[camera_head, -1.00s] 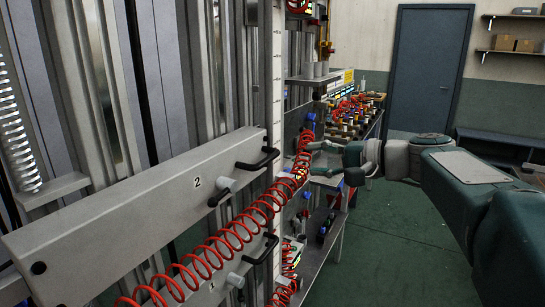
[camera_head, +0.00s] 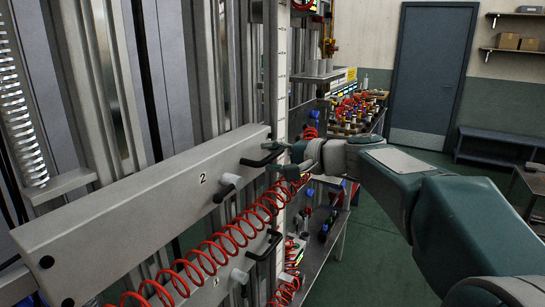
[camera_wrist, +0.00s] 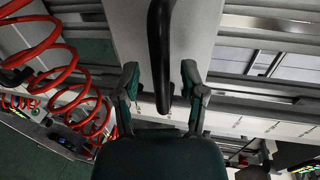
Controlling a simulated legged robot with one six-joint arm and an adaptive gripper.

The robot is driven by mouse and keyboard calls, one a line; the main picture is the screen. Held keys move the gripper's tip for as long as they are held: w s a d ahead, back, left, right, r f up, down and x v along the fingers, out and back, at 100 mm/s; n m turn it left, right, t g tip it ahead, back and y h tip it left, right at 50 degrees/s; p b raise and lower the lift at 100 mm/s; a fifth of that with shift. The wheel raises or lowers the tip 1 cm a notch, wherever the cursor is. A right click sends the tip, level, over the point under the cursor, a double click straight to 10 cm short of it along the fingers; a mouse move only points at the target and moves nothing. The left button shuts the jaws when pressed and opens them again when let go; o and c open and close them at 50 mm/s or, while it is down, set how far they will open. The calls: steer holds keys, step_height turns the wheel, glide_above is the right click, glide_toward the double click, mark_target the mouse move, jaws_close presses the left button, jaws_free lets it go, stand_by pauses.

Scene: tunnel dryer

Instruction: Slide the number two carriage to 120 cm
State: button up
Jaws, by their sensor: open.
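The number two carriage (camera_head: 140,205) is a long grey beam marked "2", lying across the vertical rails. Its black bar handle (camera_head: 262,159) sticks out near its right end. My gripper (camera_head: 284,159) is open, just right of the handle. In the wrist view, the black handle (camera_wrist: 161,45) runs into the space between the two open fingers (camera_wrist: 160,75), with a finger on each side.
A red coiled hose (camera_head: 225,245) hangs in front of the carriage. Below is a lower carriage marked "1" with its own handle (camera_head: 266,246). A bench with fittings (camera_head: 350,115) stands behind my arm.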

jaws_close()
steer(key=shift+f, duration=0.1)
step_height(320, 180, down, 9)
jaws_free()
stand_by(0.4)
